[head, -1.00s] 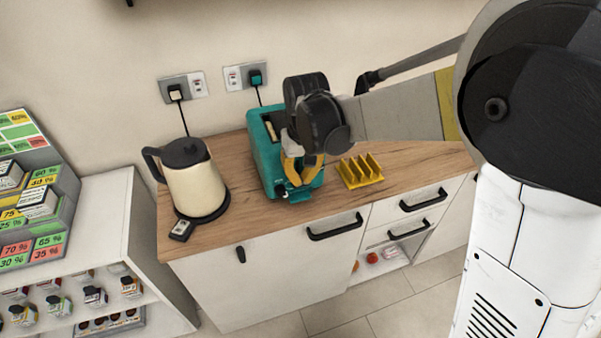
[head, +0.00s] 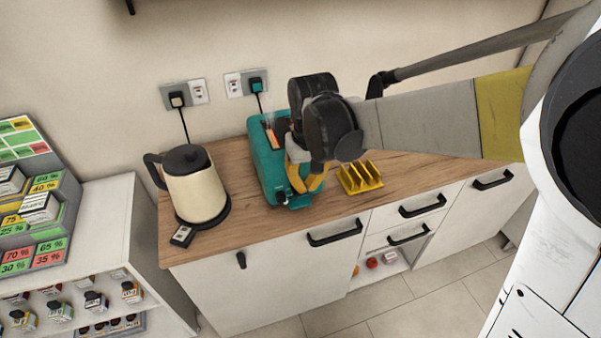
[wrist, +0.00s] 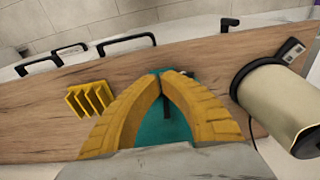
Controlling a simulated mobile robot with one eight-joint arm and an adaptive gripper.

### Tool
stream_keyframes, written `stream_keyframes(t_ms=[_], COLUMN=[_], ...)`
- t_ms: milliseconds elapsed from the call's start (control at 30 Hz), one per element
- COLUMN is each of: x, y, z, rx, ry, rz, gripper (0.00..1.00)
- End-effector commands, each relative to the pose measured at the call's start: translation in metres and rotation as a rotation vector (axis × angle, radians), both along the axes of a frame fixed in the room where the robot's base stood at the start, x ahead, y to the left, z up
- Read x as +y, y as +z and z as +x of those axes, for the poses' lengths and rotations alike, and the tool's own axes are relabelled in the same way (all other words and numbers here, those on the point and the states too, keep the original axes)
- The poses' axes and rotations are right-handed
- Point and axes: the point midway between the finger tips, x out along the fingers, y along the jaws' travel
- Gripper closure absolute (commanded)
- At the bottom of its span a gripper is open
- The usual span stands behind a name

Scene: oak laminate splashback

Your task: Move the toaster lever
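The teal toaster (head: 268,178) stands on the wooden counter, right of the kettle. Its top slot (head: 273,138) shows an orange glow, with faint wisps above it. My gripper (head: 306,190) is at the toaster's front end, its yellow fingers pointing down. In the wrist view my gripper (wrist: 161,73) has its two fingertips together, with teal toaster body (wrist: 150,130) and a dark vertical slot (wrist: 167,106) showing between the curved fingers. The lever is mostly hidden by the fingertips, and I cannot tell whether they touch it.
A cream kettle (head: 196,190) stands left of the toaster, with a small dark-and-white item (head: 182,236) before it. A yellow rack (head: 360,177) stands close right of my gripper. Wall sockets (head: 240,84) are behind. Bare counter (head: 240,228) lies in front.

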Motion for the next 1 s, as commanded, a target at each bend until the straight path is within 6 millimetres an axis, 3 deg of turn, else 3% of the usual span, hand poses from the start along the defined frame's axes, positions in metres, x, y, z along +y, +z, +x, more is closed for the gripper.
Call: stream_keyframes(t_ms=[200, 433, 633, 1000], x=[-0.001, -0.002, -0.002, -0.003], y=[0.048, 0.085, 0.097, 0.097], z=[-0.005, -0.008, -0.009, -0.009], rx=[0.0, 0.001, 0.001, 0.001], ry=[0.0, 0.0, 0.0, 0.0], rz=[0.0, 0.0, 0.0, 0.0], gripper=[1.0, 1.0, 1.0, 1.0])
